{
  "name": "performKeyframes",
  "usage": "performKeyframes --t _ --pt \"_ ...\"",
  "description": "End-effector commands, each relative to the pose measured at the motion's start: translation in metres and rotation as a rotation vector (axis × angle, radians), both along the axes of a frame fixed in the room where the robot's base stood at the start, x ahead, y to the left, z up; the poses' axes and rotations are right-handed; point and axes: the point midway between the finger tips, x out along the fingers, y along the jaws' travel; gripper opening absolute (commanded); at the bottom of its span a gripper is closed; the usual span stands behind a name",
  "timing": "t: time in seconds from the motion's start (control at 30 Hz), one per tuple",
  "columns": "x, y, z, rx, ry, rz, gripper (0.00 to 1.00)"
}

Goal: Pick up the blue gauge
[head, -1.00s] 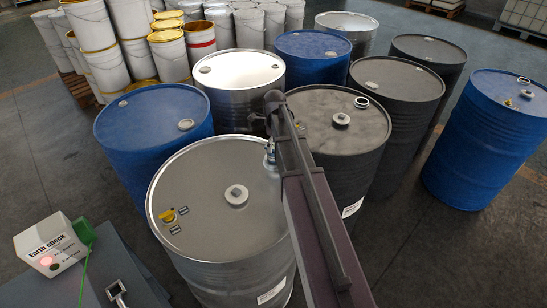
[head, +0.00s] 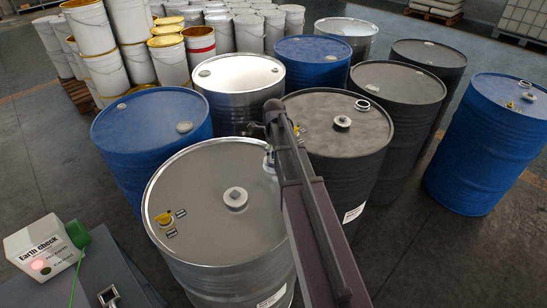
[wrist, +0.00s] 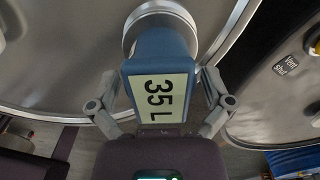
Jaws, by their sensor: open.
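The blue gauge (wrist: 160,50) fills the upper middle of the wrist view. It has a pale plate reading "35 L", turned sideways, and its far end meets a round silver fitting (wrist: 152,18) on a drum lid. My gripper (wrist: 160,88) is open. One finger stands on each side of the gauge, close to its sides, and I cannot tell whether they touch it. In the head view my arm reaches over the gap between the front steel drum (head: 205,215) and the dark drum beside it. The gauge is not clear to see there.
A dark drum (head: 320,125) stands close on the right, and a blue drum (head: 145,115) is behind on the left. More drums and white pails (head: 205,42) fill the back. An "Earth check" box (head: 38,248) sits on a grey cabinet at lower left. Floor shows at far left.

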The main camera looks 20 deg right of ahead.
Motion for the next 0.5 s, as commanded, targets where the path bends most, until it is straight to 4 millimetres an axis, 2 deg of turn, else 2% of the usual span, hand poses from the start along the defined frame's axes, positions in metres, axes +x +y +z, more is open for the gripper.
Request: performKeyframes --t 0.17,0.43,0.5 --pt "0.0000 0.0001 0.0000 0.000 0.000 0.000 1.00" --pt "0.0001 0.0004 -0.0001 0.000 0.000 0.000 0.20" --pt "0.0001 0.0004 0.0000 0.000 0.000 0.000 0.18"
